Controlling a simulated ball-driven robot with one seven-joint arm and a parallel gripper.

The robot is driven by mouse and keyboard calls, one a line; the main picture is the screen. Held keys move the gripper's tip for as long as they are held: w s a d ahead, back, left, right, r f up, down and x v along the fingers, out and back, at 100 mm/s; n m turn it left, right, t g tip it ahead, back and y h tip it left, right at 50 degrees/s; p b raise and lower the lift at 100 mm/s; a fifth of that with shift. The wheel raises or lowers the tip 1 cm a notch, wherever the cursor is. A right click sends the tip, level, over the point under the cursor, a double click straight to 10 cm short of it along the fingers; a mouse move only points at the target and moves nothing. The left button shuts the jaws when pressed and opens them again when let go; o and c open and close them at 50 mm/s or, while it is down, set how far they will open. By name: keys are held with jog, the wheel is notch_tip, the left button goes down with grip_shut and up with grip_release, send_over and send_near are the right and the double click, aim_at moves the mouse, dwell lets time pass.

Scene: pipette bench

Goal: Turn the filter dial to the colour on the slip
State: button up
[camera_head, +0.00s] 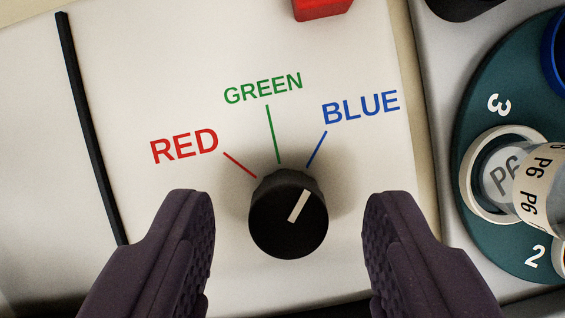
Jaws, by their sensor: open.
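The filter dial (275,225) is a round black knob on a pale panel (340,50). Its white pointer line (299,206) slants up and to the right, in line with the blue mark beside the BLUE label (361,107). The GREEN label (263,89) stands above the dial, and the RED label (184,146) is at its upper left. My gripper (288,225) is open, with one dark finger on each side of the dial and visible gaps between. The colour slip is not in view.
A teal turntable (475,235) with numbered places stands at the right and holds a vial labelled P6 (540,178). A red block (322,8) is at the top edge. A black strip (90,130) runs down the panel's left side.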

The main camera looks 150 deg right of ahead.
jog(key=shift+w+a+f, duration=0.1)
jog(key=shift+w+f, duration=0.05)
jog(key=shift+f, duration=0.3)
grip_shut()
jog(key=shift+r, duration=0.1)
jog(key=n+g+y+p, duration=0.1)
jog(key=n+p, duration=0.2)
jog(key=shift+w+r+n, duration=0.1)
jog(key=shift+n, duration=0.2)
jog(key=shift+n+g+y+p, duration=0.4)
jog(key=shift+n+g+p, duration=0.3)
jog(key=shift+n+p, duration=0.95)
jog(key=shift+w+n+b, duration=0.1)
jog(key=shift+n+b, duration=0.2)
jog(key=shift+n, duration=0.25)
